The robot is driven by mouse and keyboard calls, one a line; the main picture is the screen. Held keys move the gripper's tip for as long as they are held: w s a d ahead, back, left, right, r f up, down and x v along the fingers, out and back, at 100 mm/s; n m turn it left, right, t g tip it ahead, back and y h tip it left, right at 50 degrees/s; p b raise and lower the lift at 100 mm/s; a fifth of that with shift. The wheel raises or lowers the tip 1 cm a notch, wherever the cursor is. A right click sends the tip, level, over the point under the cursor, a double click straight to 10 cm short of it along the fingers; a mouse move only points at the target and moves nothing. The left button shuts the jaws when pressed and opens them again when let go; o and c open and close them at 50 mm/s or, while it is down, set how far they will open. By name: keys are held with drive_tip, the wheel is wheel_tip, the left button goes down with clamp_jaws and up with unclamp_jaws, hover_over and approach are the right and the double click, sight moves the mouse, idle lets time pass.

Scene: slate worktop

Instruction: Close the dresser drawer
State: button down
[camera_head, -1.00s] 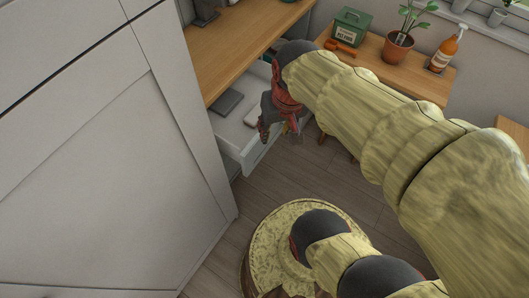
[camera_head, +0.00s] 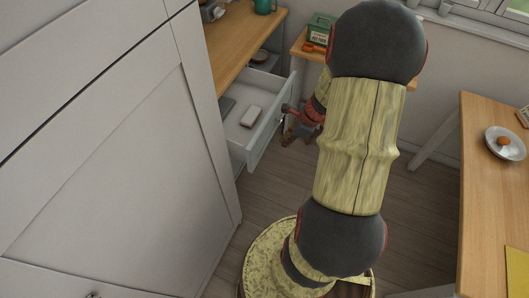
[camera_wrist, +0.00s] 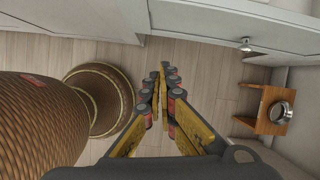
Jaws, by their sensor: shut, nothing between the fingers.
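The white dresser drawer (camera_head: 268,128) is pulled out below the wooden top. A pale block (camera_head: 251,116) and a dark grey flat item (camera_head: 226,106) lie inside it. My gripper (camera_head: 287,141) is outside the drawer, just to the right of its front panel, pointing down. I cannot tell whether it touches the panel. In the wrist view my gripper (camera_wrist: 163,68) has its fingers together with nothing between them. A white front with a round metal knob (camera_wrist: 245,44) lies beyond the fingertips there. My arm hides part of the area right of the drawer.
A tall white cabinet (camera_head: 120,160) stands close on the left. A small wooden table with a green box (camera_head: 318,29) is behind. Wood floor (camera_head: 420,230) lies between.

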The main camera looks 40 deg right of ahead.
drive_tip(key=w+a+f+m+b, duration=0.2)
drive_tip(key=w+f+b, duration=0.3)
drive_tip(key=w+f, duration=0.2)
drive_tip(key=shift+b+x, duration=0.35)
drive_tip(key=shift+x, duration=0.8)
drive_tip(key=w+a+p, duration=0.3)
drive_tip(key=w+p, duration=0.1)
drive_tip(key=w, duration=0.3)
drive_tip(key=w+a+p, duration=0.3)
drive_tip(key=w+p, duration=0.1)
drive_tip(key=w, duration=0.4)
drive_tip(key=w+a+p, duration=0.3)
drive_tip(key=w+p, duration=0.1)
drive_tip(key=w, duration=0.3)
drive_tip(key=shift+w+a+p, duration=0.1)
drive_tip(key=shift+w+p, duration=0.15)
drive_tip(key=shift+p, duration=0.05)
